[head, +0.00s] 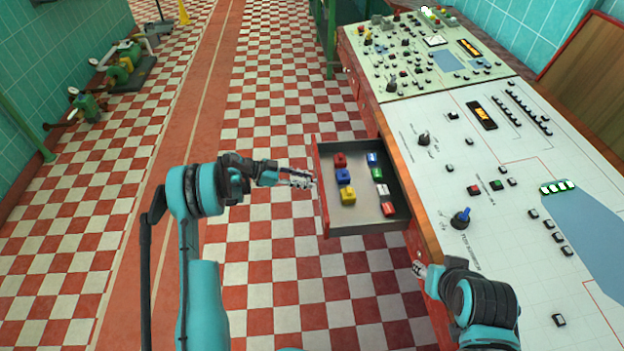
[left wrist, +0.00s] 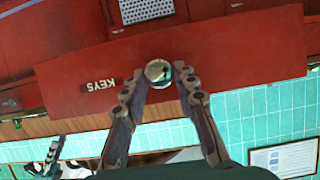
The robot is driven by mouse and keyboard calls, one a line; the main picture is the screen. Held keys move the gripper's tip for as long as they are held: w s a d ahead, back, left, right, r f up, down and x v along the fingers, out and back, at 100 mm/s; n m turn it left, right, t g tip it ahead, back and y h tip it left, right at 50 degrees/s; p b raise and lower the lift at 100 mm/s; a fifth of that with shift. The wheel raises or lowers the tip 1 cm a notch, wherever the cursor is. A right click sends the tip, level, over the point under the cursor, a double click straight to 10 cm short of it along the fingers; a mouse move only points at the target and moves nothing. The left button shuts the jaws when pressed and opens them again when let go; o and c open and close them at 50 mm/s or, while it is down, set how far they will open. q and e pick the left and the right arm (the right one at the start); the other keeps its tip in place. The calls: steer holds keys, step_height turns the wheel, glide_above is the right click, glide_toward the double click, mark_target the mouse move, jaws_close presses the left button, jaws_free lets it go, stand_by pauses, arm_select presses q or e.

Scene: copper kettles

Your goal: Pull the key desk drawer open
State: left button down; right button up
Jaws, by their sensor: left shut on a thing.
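The key drawer (head: 367,228) stands pulled out from the left side of the desk, and its inside shows in the head view. Its red front (left wrist: 235,48) fills much of the left wrist view, with an upside-down KEYS label (left wrist: 100,84). A round metal knob (left wrist: 158,72) sits on that front. My left gripper (head: 306,181) is at the drawer front, and its fingers (left wrist: 160,85) are closed around the knob. My right gripper (head: 420,268) is low beside the desk, nearer to me than the drawer; its fingers are too small to read.
Red, blue, yellow, green and white blocks (head: 347,195) lie in the drawer. The desk top (head: 490,150) carries knobs, switches and buttons. The checkered floor (head: 270,260) left of the drawer is clear. Green machinery (head: 120,70) stands by the far left wall.

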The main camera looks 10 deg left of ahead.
stand_by(0.3)
arm_select(q)
steer(key=c, duration=1.2)
jaws_free()
steer(key=shift+a, duration=0.1)
steer(key=v, duration=1.2)
